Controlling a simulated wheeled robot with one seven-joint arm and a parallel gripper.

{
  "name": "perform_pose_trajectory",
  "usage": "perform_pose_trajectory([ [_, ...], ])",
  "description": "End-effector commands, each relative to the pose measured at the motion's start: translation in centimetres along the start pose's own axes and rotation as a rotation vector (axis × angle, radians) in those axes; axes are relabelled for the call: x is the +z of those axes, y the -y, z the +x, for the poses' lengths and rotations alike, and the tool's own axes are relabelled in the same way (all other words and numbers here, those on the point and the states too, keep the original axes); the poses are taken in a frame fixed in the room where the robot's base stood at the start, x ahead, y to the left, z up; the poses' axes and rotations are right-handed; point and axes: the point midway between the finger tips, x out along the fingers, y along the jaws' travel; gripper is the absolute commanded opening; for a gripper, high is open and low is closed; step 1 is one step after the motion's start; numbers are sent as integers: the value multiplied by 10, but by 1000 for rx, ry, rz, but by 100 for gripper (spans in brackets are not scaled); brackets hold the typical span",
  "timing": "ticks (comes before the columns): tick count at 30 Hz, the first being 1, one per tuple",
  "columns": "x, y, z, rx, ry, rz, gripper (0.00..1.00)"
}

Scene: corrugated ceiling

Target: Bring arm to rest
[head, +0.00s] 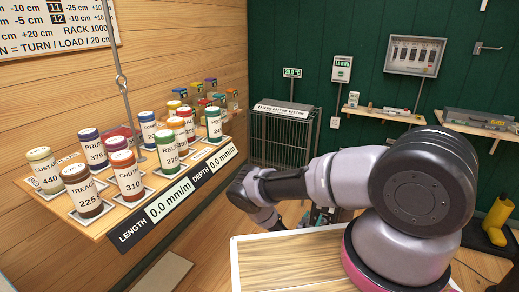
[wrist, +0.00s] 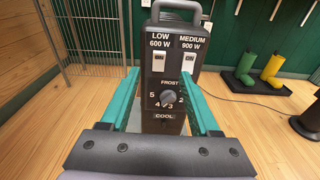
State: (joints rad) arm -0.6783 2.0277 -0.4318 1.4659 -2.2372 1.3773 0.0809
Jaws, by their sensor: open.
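My gripper (wrist: 159,74) shows in the wrist view with its two teal fingers spread apart and nothing between them. Beyond the fingertips stands a dark heater panel (wrist: 172,65) with two switches, a frost dial and a black handle on top. I cannot tell how far it is from the fingers. In the head view my arm reaches left from the right side and bends down in front of the shelf's right end. The gripper itself is mostly hidden there behind the arm and the wooden surface.
A wall shelf (head: 108,222) with several labelled jars juts out at the left. A wire cage (head: 281,139) stands at the back. A small shelf (head: 384,115) hangs on the green wall. Bare wooden floor shows in the wrist view.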

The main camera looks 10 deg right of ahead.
Motion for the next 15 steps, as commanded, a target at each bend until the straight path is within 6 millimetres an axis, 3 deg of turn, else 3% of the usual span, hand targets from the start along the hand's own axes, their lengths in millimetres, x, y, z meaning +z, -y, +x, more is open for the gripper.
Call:
perform_pose_trajectory([
  [5,56,-17,13,-142,41,133,62],
  [15,211,-23,19,-578,98,531,62],
])
